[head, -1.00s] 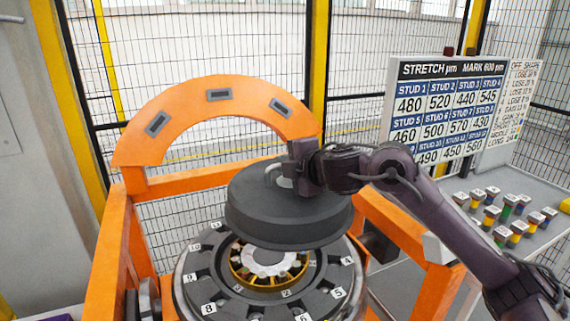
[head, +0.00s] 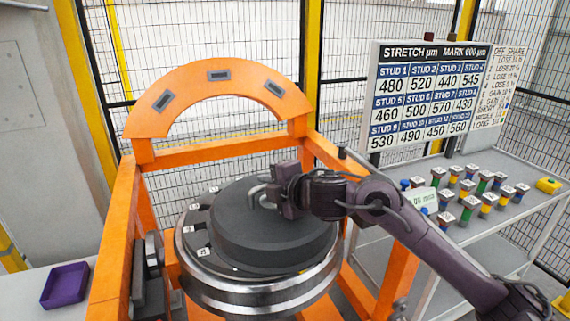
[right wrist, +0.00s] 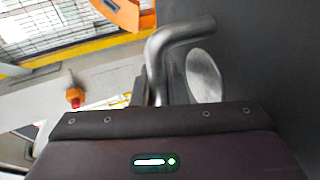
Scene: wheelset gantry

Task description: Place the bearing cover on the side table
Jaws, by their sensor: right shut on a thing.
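The bearing cover (head: 270,238) is a thick dark grey disc with a bent metal handle (head: 258,195). My right gripper (head: 275,194) is shut on this handle. The right wrist view shows the handle (right wrist: 170,50) between the fingers, with the cover's dark face (right wrist: 275,60) to the right. The cover is over the round hub (head: 250,290) and hides its middle and most of its numbered positions. I cannot tell whether it touches the hub. A grey table (head: 520,222) is at the right and a pale table (head: 75,308) at the left. My left gripper is not in view.
The orange gantry frame (head: 210,80) surrounds the hub. Several coloured studs (head: 470,190), a small display and a yellow box (head: 548,185) occupy the right table, below a stretch board (head: 428,95). A purple tray (head: 65,285) lies on the left table. Mesh fencing stands behind.

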